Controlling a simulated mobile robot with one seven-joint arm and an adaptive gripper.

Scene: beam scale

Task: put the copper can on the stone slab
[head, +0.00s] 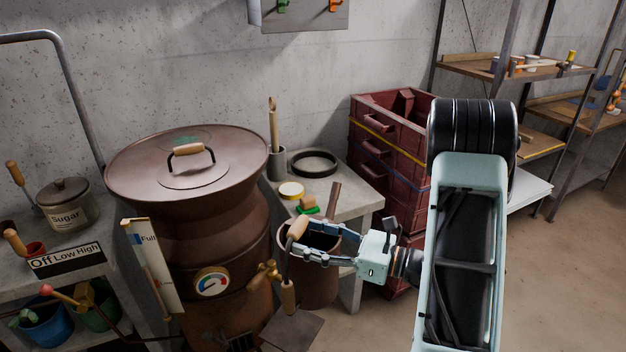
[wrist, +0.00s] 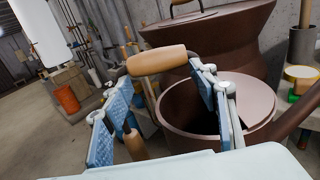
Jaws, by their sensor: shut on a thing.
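The copper can (head: 318,287) is an open-topped brown vessel with a wooden grip (head: 298,227) and a spout rising at the right. My gripper (head: 299,239) is shut on that grip. In the wrist view the grip (wrist: 160,60) lies between my fingertips, with the can's body (wrist: 185,137) beyond and below. The can appears upright, in front of a grey stone-like slab (head: 349,207) on legs. Its bottom is partly hidden, so I cannot tell whether it touches anything.
Red crates (head: 390,150) stand right.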

